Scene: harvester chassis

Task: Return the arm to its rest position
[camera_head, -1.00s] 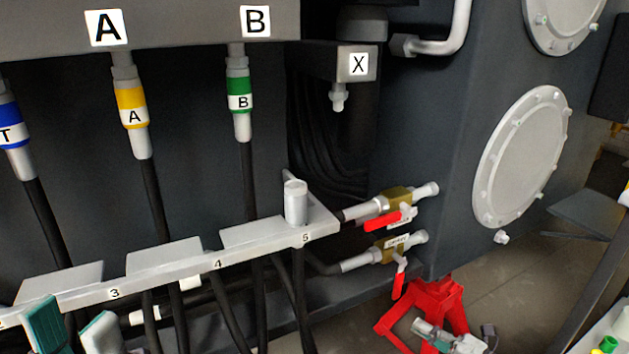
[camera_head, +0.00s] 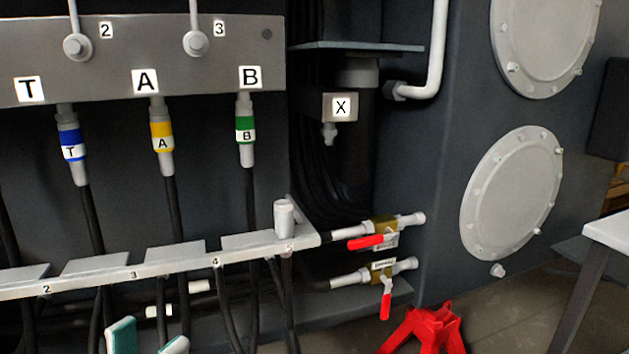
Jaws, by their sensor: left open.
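My left gripper (camera_head: 148,342) shows at the bottom edge, left of centre. Only its two teal-and-white fingertips are in view; they are apart with nothing visible between them. The fingertips are below the numbered grey rail (camera_head: 160,262), in front of the dark hoses in the picture. The rest of my left arm is out of view. My right gripper is not in view.
Hoses with blue T (camera_head: 71,144), yellow A (camera_head: 162,136) and green B (camera_head: 246,130) bands hang from the manifold block (camera_head: 200,70). Two red-handled valves (camera_head: 384,226) (camera_head: 383,270) stick out right of the rail. A red stand (camera_head: 428,328) is at bottom right.

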